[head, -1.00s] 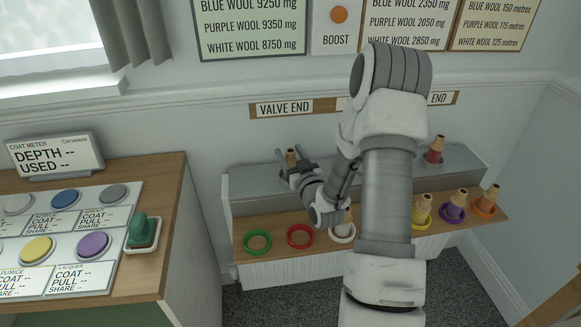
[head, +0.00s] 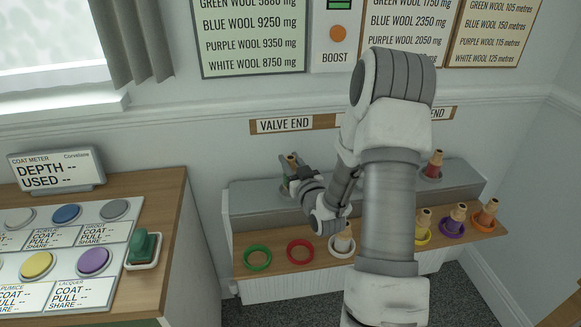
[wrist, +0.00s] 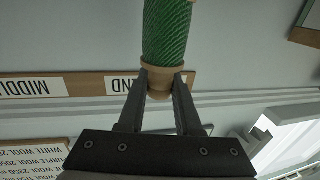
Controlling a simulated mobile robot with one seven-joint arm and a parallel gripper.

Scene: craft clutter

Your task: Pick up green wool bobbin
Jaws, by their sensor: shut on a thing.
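The green wool bobbin (head: 285,186) is at the left part of the grey upper step, its wooden end up. In the wrist view the bobbin (wrist: 166,30) shows green wound wool and a wooden collar. My gripper (wrist: 161,82) is shut on that wooden end, one finger on each side. In the head view my gripper (head: 293,180) reaches it from the right. The bobbin looks slightly raised; its lower end is hard to see, so I cannot tell its clearance.
The wooden shelf below holds an empty green ring (head: 257,258), an empty red ring (head: 300,251) and a bobbin in the white ring (head: 342,252). Yellow (head: 423,228), purple (head: 455,221) and orange (head: 487,219) bobbins stand right. A red bobbin (head: 434,166) stands on the step. A button console (head: 80,240) is left.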

